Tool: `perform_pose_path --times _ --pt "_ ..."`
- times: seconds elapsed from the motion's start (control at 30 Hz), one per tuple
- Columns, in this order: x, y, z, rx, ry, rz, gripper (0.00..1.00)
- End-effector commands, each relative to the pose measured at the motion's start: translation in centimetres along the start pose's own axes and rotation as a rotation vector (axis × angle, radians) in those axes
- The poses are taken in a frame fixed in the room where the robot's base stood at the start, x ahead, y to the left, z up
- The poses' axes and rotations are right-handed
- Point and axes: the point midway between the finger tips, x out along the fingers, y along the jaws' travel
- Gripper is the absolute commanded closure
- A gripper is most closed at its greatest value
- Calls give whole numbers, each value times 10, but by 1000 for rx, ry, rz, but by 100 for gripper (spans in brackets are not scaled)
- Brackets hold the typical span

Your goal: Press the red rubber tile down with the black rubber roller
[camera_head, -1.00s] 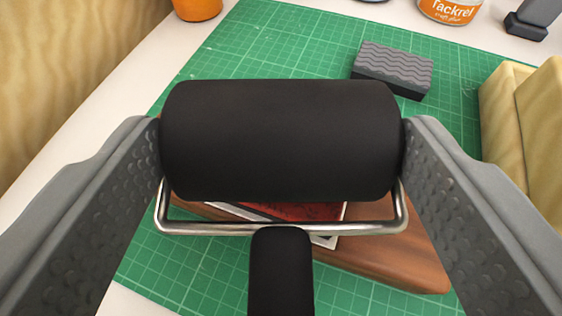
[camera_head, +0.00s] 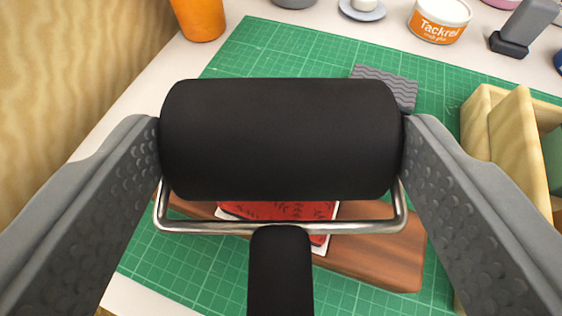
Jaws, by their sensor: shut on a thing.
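My gripper (camera_head: 281,140) is shut on the black rubber roller (camera_head: 280,138), one finger at each end of the cylinder. The roller's metal frame (camera_head: 210,228) and black handle (camera_head: 280,270) point toward the bottom of the view. The red rubber tile (camera_head: 285,211) shows partly below the cylinder, behind the frame. It has dark marks and lies over a white-edged sheet on a brown wooden block (camera_head: 375,262). The roller hides the tile's far part. I cannot tell whether the roller touches the tile; it looks to be above it.
The block lies on a green cutting mat (camera_head: 270,50). A grey wavy block (camera_head: 388,84) is behind the roller. A wooden box (camera_head: 500,135) stands at the right. An orange container (camera_head: 198,18) and a Tackrel tub (camera_head: 440,20) stand at the back.

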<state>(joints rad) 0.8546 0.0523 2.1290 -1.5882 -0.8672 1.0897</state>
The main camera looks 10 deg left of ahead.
Motion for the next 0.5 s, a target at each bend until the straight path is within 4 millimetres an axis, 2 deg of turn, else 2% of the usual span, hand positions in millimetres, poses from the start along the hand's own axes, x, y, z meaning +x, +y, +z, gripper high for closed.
perform_pose_path --times 0.5 --pt "-13 0 -31 -1 1 0 54"
